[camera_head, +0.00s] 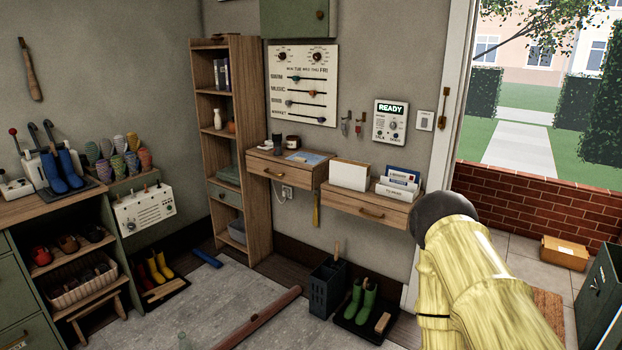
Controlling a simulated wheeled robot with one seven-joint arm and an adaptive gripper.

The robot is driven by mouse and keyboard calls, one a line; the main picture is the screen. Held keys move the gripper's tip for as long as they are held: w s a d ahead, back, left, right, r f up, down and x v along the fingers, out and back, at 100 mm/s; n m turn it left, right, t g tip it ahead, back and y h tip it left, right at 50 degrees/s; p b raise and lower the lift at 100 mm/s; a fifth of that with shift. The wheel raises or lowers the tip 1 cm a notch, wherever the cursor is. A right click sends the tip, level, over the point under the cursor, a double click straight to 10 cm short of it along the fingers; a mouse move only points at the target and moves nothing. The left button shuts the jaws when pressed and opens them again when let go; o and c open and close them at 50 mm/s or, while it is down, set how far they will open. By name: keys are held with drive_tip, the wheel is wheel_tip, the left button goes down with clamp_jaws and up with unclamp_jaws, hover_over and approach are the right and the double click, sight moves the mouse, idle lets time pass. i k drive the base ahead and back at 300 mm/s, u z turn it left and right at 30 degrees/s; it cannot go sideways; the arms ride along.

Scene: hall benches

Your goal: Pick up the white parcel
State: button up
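A plain white box (350,174), the only thing here that looks like a white parcel, stands on the right-hand wall drawer shelf (370,207). It is upright, near the shelf's left end, beside a white letter holder with papers (398,184). I cannot tell whether it is closed or open on top. My gripper is not in view. A thick yellow link of my arm with a dark round end fills the lower right and hides part of the wall and doorway.
A second drawer shelf (262,163) with jars hangs to the left. A dark crate (328,287) and green boots (360,304) stand on the floor below. A brown rolled object (258,318) lies on the rug. A tan carton (564,252) sits outside the doorway.

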sight(345, 173)
drive_tip(key=i, duration=2.05)
drive_tip(key=z, duration=0.05)
